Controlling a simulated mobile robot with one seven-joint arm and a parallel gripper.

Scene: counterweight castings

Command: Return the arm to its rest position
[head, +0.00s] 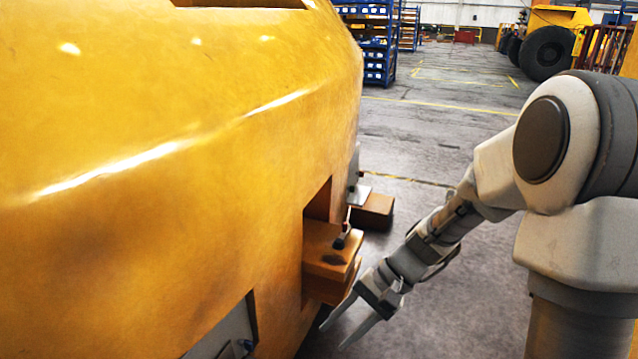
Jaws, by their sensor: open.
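My gripper (352,322) is at the lower middle of the head view, at the end of my arm reaching in from the right. Its two fingers are apart, with nothing between them. They point down and left, close to the side of the large yellow casting (190,150). An orange-brown block (328,262) sticks out of a recess in the casting, just left of and above my gripper. A small dark piece (342,239) stands on its top. I cannot tell whether the fingers touch the casting or block.
A brown block (373,212) lies on the floor beyond the recess. Below left, a grey panel (222,335) sits in another opening. The grey floor (440,140) behind is mostly clear, with yellow lines. Blue racks (378,45) and a big-wheeled yellow machine (548,52) stand far back.

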